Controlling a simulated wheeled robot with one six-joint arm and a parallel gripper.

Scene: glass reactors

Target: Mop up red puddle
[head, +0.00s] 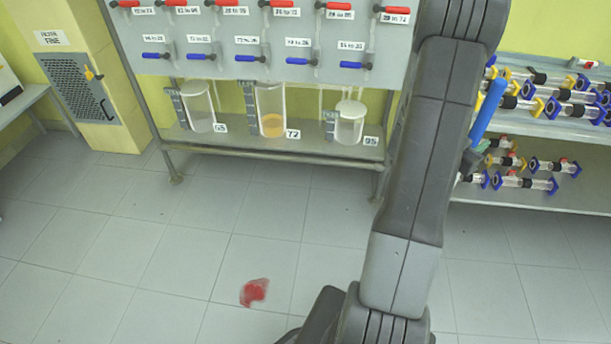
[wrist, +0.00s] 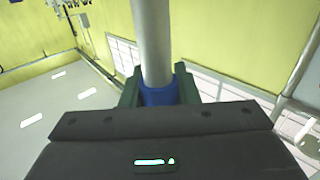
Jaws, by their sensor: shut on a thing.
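The red puddle (head: 254,292) is a small irregular patch on the grey tiled floor, low and left of centre in the head view. My gripper (wrist: 160,88) has green fingers shut on a mop handle (wrist: 152,45), a pale grey pole with a blue band at the grip. In the head view a blue length of the handle (head: 488,108) shows right of my arm, well above and to the right of the puddle. My gripper is mostly hidden behind my arm there. The mop's head is not in view.
A rack with red and blue valves (head: 262,45) stands at the back, with beakers on its lower shelf (head: 225,142). A shelf unit (head: 550,195) with glass fittings is at right. A yellow cabinet (head: 92,85) stands at left. Floor around the puddle is clear.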

